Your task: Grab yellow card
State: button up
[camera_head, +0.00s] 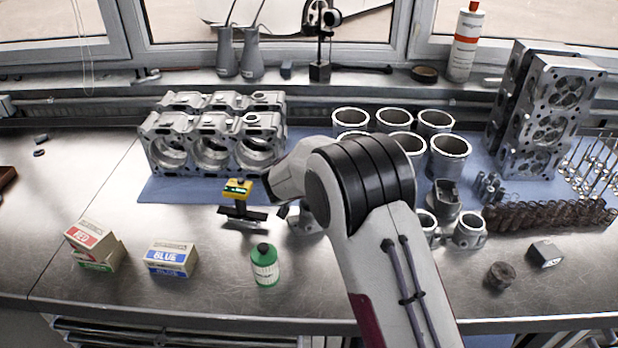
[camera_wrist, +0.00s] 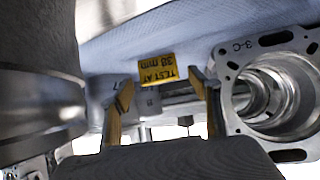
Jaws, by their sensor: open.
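The yellow card (camera_wrist: 158,69) shows in the wrist view, with upside-down black print reading "TEST AT 38 mm". It appears against the blue mat (camera_wrist: 215,40), between the tips of my gripper (camera_wrist: 161,78) in the picture. My gripper is open, with a gap on both sides of the card. I cannot tell how far the card is from the fingertips. In the head view, a small yellow and green piece (camera_head: 238,188) shows left of my wrist; I cannot tell whether it is the card. My arm hides part of the bench there.
A metal engine block (camera_head: 212,135) stands behind my wrist; a large bore (camera_wrist: 275,95) is close at right in the wrist view. Cylinder liners (camera_head: 449,157) stand at right.

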jog(key=shift+x, duration=1.05)
jog(key=c, duration=1.1)
